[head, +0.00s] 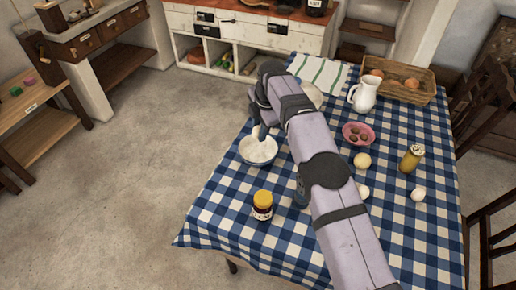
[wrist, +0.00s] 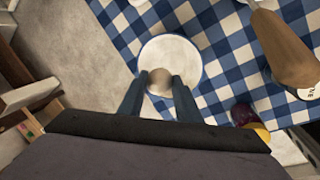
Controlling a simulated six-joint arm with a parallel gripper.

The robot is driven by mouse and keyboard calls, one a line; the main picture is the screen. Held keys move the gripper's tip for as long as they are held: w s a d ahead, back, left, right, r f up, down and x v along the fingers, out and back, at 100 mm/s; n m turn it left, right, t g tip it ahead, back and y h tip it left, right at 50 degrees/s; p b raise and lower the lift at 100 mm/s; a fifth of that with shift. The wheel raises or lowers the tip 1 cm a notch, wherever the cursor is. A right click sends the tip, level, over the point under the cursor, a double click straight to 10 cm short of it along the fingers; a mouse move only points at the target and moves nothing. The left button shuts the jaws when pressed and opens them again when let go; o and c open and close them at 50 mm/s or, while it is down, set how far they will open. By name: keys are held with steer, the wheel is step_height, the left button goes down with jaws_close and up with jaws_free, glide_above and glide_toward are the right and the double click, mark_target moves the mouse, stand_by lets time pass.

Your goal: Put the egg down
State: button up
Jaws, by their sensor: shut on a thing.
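My gripper (head: 260,132) hangs over the left side of the table, at a white bowl (head: 258,151) with pale contents. In the wrist view my gripper (wrist: 159,84) has its two fingers closed on the sides of a beige egg (wrist: 159,81). The egg shows in front of the near rim of a round white dish (wrist: 172,52), which looks like the same bowl. I cannot tell whether the egg touches it. The egg is not clearly visible in the head view.
A yellow-lidded jar (head: 262,206) stands in front of the bowl. A pink bowl (head: 358,142), a white jug (head: 366,94), a basket (head: 405,95), a mustard-coloured jar (head: 411,159) and loose eggs (head: 418,194) are to the right. The table's left edge is close to the bowl.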

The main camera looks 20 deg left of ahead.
steer(key=shift+f, duration=0.1)
steer(key=p, duration=0.2)
glide_above(258, 156)
steer(key=shift+s+d+f, duration=0.15)
steer(key=shift+f, duration=1.5)
steer(key=shift+s+d+f, duration=0.15)
steer(key=shift+f, duration=1.45)
steer(key=shift+s+d+f, duration=0.15)
steer(key=shift+f, duration=1.5)
steer(key=shift+f+b, duration=0.1)
steer(key=shift+b, duration=0.25)
steer(key=o, duration=0.3)
steer(key=shift+f, duration=0.1)
steer(key=shift+o, duration=0.8)
steer(key=shift+r, duration=0.2)
